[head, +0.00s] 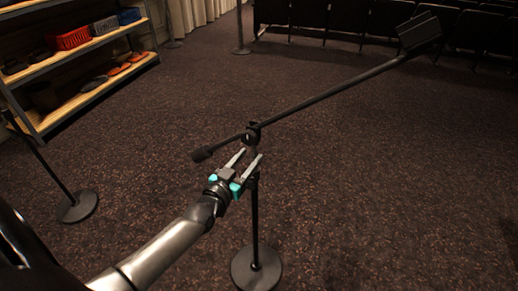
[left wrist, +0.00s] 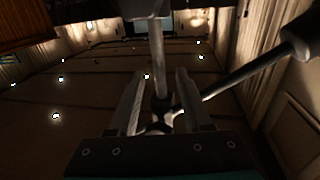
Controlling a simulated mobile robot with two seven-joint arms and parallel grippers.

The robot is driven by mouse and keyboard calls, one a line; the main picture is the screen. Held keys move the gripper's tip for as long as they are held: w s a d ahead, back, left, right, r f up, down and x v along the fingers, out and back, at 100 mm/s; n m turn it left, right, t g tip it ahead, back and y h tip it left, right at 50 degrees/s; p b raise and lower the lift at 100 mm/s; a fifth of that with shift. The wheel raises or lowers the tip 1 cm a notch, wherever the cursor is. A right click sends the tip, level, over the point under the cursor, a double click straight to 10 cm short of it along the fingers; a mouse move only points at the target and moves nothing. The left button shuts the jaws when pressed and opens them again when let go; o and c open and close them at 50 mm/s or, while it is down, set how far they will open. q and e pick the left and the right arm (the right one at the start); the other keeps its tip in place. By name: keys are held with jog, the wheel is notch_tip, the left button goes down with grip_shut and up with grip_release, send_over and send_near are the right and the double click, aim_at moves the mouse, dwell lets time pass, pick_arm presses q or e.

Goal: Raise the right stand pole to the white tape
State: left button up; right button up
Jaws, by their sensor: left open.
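A black microphone stand stands at the centre of the head view, with an upright pole (head: 255,222) on a round base (head: 256,268). A long boom (head: 330,93) is clamped at its top and slopes up to the right. My left gripper (head: 252,153) is open, just below the boom clamp (head: 253,132). In the left wrist view the pole (left wrist: 158,60) shows between the two spread fingers (left wrist: 160,95); I cannot tell whether they touch it. The white tape cannot be made out in either view. My right gripper is not in view.
Another stand's round base (head: 78,206) is at the left. A shelf unit (head: 95,88) holds a red crate (head: 68,39) and other items at the upper left. Dark seats (head: 335,20) line the back. The carpet around the central stand is clear.

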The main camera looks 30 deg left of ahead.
aim_at(253, 154)
pick_arm(q)
jog(key=w+b, duration=0.1)
jog(key=w, duration=0.2)
jog(key=shift+w, duration=0.35)
jog(key=shift+w+a+b, duration=0.1)
jog(key=shift+w+b, duration=0.35)
jog(key=shift+w, duration=0.9)
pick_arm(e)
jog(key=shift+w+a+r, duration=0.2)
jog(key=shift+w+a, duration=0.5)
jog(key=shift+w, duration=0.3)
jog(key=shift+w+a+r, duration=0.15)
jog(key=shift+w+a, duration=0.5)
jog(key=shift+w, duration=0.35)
pick_arm(q)
jog(key=shift+c, duration=0.2)
grip_shut()
